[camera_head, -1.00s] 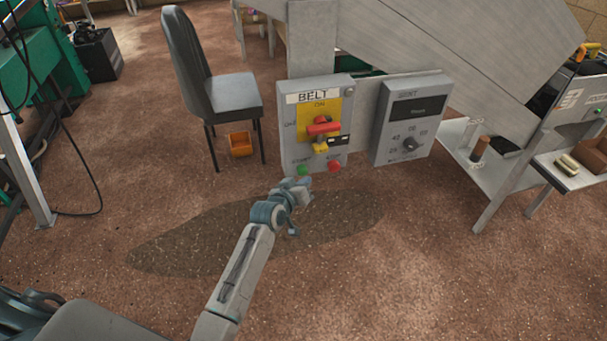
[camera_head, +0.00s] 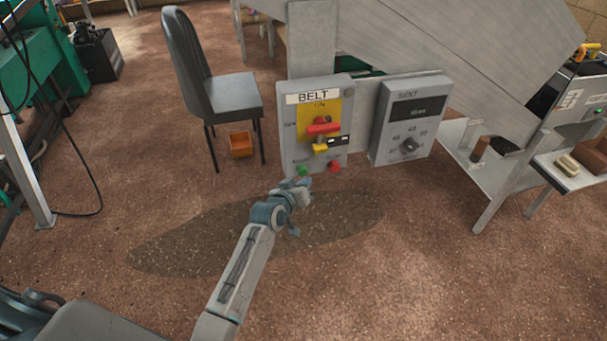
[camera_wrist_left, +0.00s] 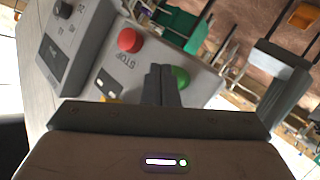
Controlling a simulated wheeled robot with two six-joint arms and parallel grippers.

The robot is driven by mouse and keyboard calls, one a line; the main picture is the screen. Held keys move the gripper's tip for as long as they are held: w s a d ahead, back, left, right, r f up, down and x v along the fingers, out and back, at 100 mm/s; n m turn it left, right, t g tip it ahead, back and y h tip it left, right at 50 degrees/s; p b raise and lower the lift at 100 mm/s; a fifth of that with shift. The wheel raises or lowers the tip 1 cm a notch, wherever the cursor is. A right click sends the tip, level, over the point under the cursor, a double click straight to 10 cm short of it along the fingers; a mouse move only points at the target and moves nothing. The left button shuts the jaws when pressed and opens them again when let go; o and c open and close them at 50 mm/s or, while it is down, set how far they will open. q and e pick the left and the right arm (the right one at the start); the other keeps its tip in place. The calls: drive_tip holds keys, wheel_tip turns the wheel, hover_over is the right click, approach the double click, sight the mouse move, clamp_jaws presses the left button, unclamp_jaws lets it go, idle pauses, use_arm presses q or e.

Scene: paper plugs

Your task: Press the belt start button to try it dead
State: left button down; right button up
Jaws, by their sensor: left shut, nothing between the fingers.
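The grey belt control box (camera_head: 287,128) is labelled BELT and carries a red rotary handle (camera_head: 323,129) on a yellow plate. A padlock with a black tag hangs at the handle. The green start button (camera_head: 302,171) is at the box's lower left, with the red stop button (camera_head: 334,166) to its right. My left gripper (camera_head: 304,183) is shut and empty, just below the green button. In the left wrist view its closed fingertips (camera_wrist_left: 161,75) overlap the edge of the green button (camera_wrist_left: 180,77); I cannot tell whether they touch. The red button (camera_wrist_left: 130,40) is beside them. My right gripper is not in view.
A second grey box with a dial (camera_head: 410,146) and dark display hangs to the right. A dark chair (camera_head: 232,95) and an orange bin (camera_head: 241,144) stand to the left. A low metal shelf (camera_head: 490,170) is at right. The floor around a dark stain (camera_head: 190,240) is open.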

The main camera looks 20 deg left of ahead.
use_arm(q)
drive_tip(key=shift+w+a, duration=0.1)
drive_tip(key=shift+w, duration=0.05)
idle(0.7)
drive_tip(key=shift+w+a, duration=0.15)
drive_tip(key=shift+w, duration=0.05)
drive_tip(key=shift+w+a, duration=0.3)
drive_tip(key=shift+w, duration=0.15)
idle(0.8)
drive_tip(key=shift+s+d+p, duration=0.35)
drive_tip(key=shift+s+d, duration=0.2)
drive_tip(key=shift+s, duration=0.25)
